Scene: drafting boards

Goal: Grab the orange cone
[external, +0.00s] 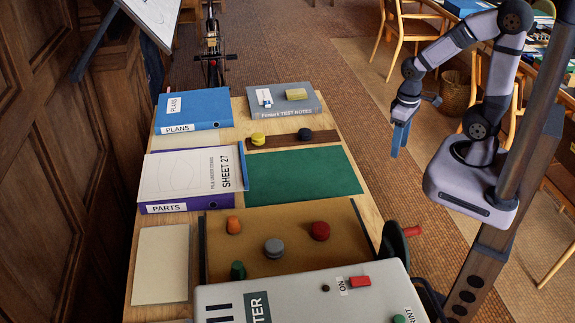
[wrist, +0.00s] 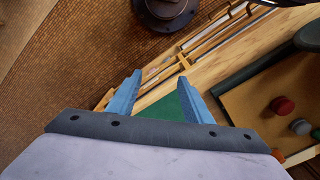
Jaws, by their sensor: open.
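The orange cone (external: 233,225) is a small orange piece standing on the tan board (external: 280,218), near its upper left corner in the external view. In the wrist view a bit of orange (wrist: 278,156) shows at the lower right, partly hidden by my gripper body. My gripper (external: 398,143) has blue fingers and hangs over the floor to the right of the table, well away from the cone. In the wrist view my gripper (wrist: 158,90) is open, with nothing between its fingers.
A grey disc stack (external: 274,248), a red piece (external: 319,230) and a green piece (external: 238,270) share the tan board. A large pale grey box (external: 290,300) stands at the front. Binders (external: 185,180) lie at the left, and a green mat (external: 300,176) is clear.

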